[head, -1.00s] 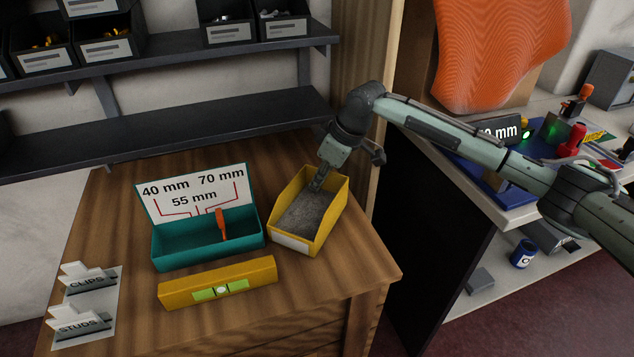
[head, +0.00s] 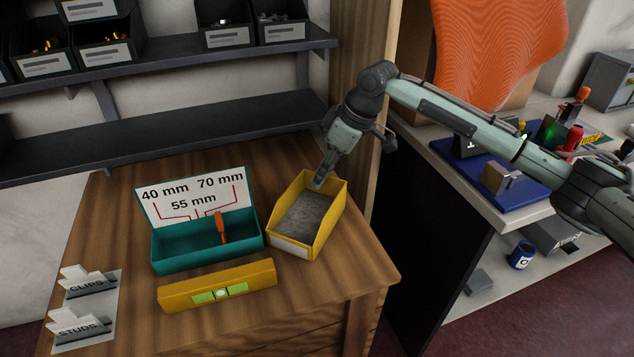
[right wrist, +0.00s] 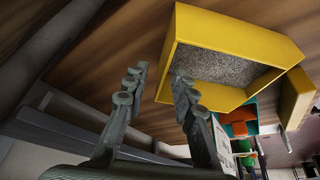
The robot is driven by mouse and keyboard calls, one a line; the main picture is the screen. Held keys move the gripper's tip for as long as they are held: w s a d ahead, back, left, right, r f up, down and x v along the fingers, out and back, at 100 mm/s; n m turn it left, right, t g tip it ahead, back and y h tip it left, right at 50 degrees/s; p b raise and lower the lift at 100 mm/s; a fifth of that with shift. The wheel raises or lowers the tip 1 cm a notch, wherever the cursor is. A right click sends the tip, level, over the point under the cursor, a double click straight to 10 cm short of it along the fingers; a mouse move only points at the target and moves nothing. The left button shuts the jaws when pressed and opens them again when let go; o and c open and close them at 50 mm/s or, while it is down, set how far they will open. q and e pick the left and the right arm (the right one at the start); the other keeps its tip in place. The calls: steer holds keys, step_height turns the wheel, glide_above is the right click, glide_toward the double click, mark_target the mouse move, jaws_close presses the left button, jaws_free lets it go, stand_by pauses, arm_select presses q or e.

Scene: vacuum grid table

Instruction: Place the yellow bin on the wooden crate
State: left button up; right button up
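The yellow bin (head: 292,245) stands upright on a brown wooden top (head: 330,281), right of a teal box. It holds grey grainy material. In the right wrist view the bin (right wrist: 222,33) is beyond the fingertips, mostly to their right. My right gripper (head: 321,181) is at the bin's back end, pointing down. In the right wrist view its two fingers (right wrist: 158,75) are apart with nothing between them. I cannot tell whether a fingertip touches the rim. My left gripper is not in view. I cannot make out a separate wooden crate.
The teal box (head: 178,258) with a marked lid and a yellow level (head: 190,292) are left of the bin. A black shelf (head: 200,138) runs behind. A wooden panel (head: 356,60) rises behind the bin. A side bench (head: 480,185) is at right. The wooden top's front right is clear.

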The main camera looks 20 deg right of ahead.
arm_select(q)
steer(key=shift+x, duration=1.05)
arm_select(e)
steer(key=v, duration=0.7)
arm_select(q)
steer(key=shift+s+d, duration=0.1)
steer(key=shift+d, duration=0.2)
arm_select(e)
steer(key=shift+r, duration=0.1)
